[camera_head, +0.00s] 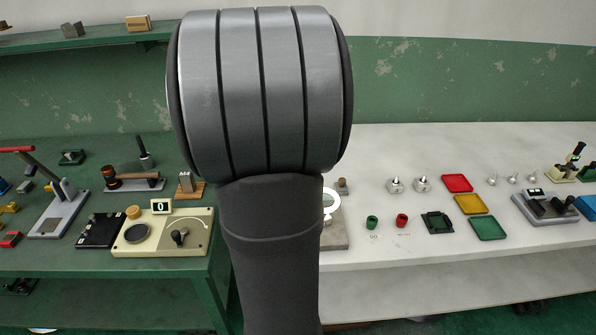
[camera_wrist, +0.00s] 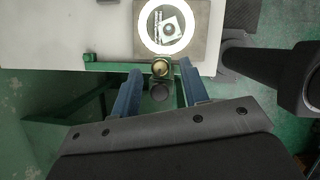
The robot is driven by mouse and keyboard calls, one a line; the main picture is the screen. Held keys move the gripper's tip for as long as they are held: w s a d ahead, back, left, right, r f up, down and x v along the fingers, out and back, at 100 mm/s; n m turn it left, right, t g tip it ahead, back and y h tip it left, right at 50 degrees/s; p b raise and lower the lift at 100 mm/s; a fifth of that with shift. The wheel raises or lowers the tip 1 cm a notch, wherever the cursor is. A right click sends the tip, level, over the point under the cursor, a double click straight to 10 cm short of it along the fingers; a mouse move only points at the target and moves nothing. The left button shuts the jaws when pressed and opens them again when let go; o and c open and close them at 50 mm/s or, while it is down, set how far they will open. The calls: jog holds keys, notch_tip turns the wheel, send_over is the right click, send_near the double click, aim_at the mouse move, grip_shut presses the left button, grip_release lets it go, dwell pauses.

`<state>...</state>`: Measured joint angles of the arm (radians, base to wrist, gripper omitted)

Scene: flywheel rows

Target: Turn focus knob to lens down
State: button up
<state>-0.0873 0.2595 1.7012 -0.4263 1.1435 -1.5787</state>
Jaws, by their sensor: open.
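The lens stand shows at the top of the wrist view: a white lens ring (camera_wrist: 167,24) over a grey-brown base (camera_wrist: 205,45) with a small printed card inside the ring. A round brass knob (camera_wrist: 160,68) lies just in front of the base, with a dark round part (camera_wrist: 160,91) below it. My gripper (camera_wrist: 161,66) is open, its two blue fingers to either side of the brass knob with gaps visible. Whether they touch it in depth I cannot tell. In the head view the white ring (camera_head: 331,203) and base (camera_head: 336,238) are partly hidden by my arm, which also hides the gripper.
A white table (camera_head: 460,255) on the right holds red (camera_head: 457,184), yellow and green trays and small cups. A green bench (camera_head: 60,262) on the left holds a beige dial box (camera_head: 150,240) and tools. A green bar (camera_wrist: 110,66) runs beside the knob.

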jog(key=shift+f, duration=0.2)
grip_shut()
jog(key=shift+w+m+g, duration=0.15)
jog(key=shift+m+g, duration=0.3)
jog(key=shift+m, duration=0.75)
jog(key=shift+w+m+g, duration=0.1)
jog(key=shift+m+g, duration=0.35)
jog(key=shift+m, duration=0.75)
grip_release()
jog(key=shift+r, duration=0.1)
